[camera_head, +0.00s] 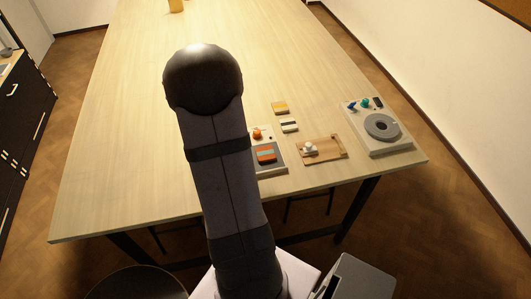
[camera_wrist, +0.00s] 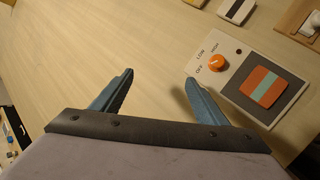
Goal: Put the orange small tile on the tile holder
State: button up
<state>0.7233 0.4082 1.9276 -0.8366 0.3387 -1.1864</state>
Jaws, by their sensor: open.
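An orange tile with a pale teal band across it (camera_wrist: 262,78) lies on the dark square plate of a pale device. The same tile shows in the head view (camera_head: 265,151). My gripper (camera_wrist: 158,76) is open and empty above bare table, to the left of the device, with its right finger near the device's edge. The arm hides my gripper in the head view. A wooden board with a raised edge and a white knobbed object on it (camera_head: 331,153) lies right of the device; I cannot tell for sure whether it is the tile holder.
The device (camera_wrist: 237,57) has an orange knob (camera_wrist: 216,63) marked OFF, LOW, HIGH. A yellow-orange block (camera_head: 280,107) and a white block with a dark stripe (camera_head: 289,126) lie behind. A grey machine with a round disc (camera_head: 381,127) stands right. The table's left side is clear.

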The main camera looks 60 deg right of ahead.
jog(key=s+m+g+y, duration=0.1)
jog(key=s+m+g, duration=0.2)
jog(key=s, duration=0.4)
jog(key=m+g+y, duration=0.2)
jog(key=g, duration=0.1)
send_near(265, 152)
jog(key=shift+p+x, duration=0.9)
jog(key=shift+x, duration=0.8)
jog(key=shift+p+x, duration=0.65)
jog(key=shift+x, duration=1.45)
jog(key=shift+a, duration=0.15)
jog(key=c, duration=1.3)
jog(key=shift+o, duration=0.2)
jog(key=shift+r, duration=0.1)
notch_tip(265, 152, up, 10)
jog(key=b, duration=0.2)
